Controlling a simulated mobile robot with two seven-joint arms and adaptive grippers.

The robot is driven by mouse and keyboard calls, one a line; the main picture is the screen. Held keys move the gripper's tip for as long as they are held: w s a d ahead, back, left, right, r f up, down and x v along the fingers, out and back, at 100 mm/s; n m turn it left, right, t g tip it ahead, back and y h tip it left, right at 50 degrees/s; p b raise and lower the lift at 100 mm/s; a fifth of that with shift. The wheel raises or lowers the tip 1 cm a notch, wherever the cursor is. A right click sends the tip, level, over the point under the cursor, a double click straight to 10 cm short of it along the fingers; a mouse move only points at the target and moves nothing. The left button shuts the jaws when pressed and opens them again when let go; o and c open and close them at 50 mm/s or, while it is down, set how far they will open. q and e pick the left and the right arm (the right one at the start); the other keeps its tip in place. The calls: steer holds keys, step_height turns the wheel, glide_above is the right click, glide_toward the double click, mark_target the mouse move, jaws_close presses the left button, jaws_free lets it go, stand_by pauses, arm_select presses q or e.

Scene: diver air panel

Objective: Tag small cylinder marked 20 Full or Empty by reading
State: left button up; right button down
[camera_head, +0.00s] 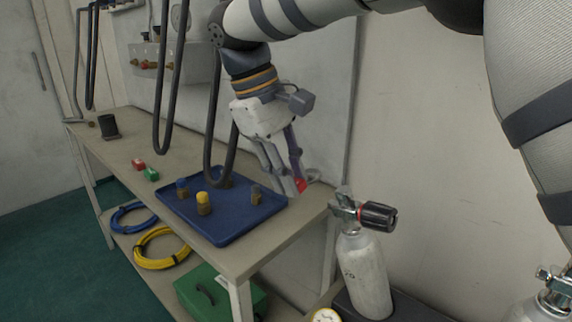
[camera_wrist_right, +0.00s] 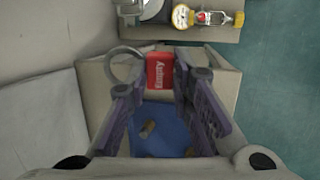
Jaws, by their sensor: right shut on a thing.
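My right gripper (camera_head: 290,180) is above the near end of the bench. It is shut on a red tag (camera_wrist_right: 159,71) with white lettering that reads Empty and a metal ring at its side. The tag also shows as a red spot in the head view (camera_head: 301,185). A grey-white cylinder (camera_head: 366,275) with a valve and a black and red knob stands right of the bench end; its marking is too small to read. Part of another cylinder valve (camera_head: 553,290) shows at the lower right edge. A round gauge (camera_head: 326,315) is cut off at the bottom. My left gripper is out of view.
A blue tray (camera_head: 225,228) on the bench (camera_head: 120,145) holds several small fittings. A red block (camera_head: 138,164), a green block (camera_head: 151,174) and a black cup (camera_head: 108,126) are farther back. Black hoses (camera_head: 168,100) hang over the bench. A green case (camera_head: 205,290) sits below.

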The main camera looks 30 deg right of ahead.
steer(key=shift+s+d+r, duration=0.15)
steer(key=shift+s+r, duration=0.15)
steer(key=shift+s, duration=0.2)
steer(key=shift+s+d+r, duration=0.15)
steer(key=shift+s+r, duration=0.1)
steer(key=shift+s, duration=0.25)
arm_select(q)
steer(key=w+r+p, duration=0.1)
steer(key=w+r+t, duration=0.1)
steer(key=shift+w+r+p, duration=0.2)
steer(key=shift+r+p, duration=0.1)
steer(key=shift+p, duration=0.1)
arm_select(e)
steer(key=s, duration=0.1)
steer(key=s+d, duration=0.1)
steer(key=s, duration=0.2)
steer(key=shift+d+r, duration=0.15)
steer(key=shift+d, duration=0.15)
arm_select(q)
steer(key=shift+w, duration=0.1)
arm_select(e)
steer(key=shift+s+d, duration=0.3)
steer(key=shift+d, duration=0.25)
steer(key=shift+s+f, duration=0.1)
steer(key=shift+f, duration=0.5)
steer(key=shift+s+f, duration=0.1)
steer(key=shift+f, duration=0.2)
